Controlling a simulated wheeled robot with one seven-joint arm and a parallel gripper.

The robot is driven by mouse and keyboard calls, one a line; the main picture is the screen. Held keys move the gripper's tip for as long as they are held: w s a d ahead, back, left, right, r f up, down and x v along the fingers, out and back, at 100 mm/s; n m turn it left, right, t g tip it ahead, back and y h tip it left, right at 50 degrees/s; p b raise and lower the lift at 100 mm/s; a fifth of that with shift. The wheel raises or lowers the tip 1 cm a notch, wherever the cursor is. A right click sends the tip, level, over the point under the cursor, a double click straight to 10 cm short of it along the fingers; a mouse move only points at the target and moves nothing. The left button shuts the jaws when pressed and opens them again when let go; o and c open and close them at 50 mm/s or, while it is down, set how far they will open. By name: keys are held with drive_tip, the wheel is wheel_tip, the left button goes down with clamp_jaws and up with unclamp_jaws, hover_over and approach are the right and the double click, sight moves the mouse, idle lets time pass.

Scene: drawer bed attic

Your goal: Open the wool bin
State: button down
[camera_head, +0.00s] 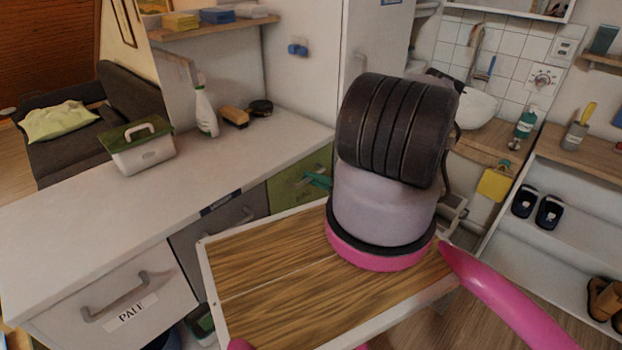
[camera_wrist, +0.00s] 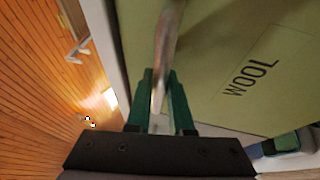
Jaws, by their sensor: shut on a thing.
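The wool bin has a green front (camera_wrist: 215,60) with a black WOOL label (camera_wrist: 251,77), seen close up in the wrist view. In the head view the green front (camera_head: 288,190) is at the right end of the counter, partly hidden by my arm, and looks about flush with the counter face. My gripper (camera_wrist: 160,78) has its dark green fingers on either side of the bin's metal handle (camera_wrist: 165,40) and is shut on it. In the head view my gripper (camera_head: 318,181) shows only as a small teal patch at the green front.
A white drawer (camera_head: 105,300) labelled PALE and a grey drawer (camera_head: 205,245) sit left of the green front. The counter (camera_head: 235,160) holds a green-lidded box (camera_head: 138,148), a spray bottle (camera_head: 204,112) and a brush (camera_head: 235,117). A shoe shelf (camera_head: 560,245) stands at right.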

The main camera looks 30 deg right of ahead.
drive_tip(key=shift+s, duration=0.15)
drive_tip(key=s+d, duration=0.4)
drive_tip(key=s, duration=0.7)
drive_tip(key=s+d, duration=0.4)
drive_tip(key=s, duration=0.6)
drive_tip(key=shift+s, duration=0.35)
drive_tip(key=c, duration=0.8)
unclamp_jaws()
drive_tip(key=v, duration=1.1)
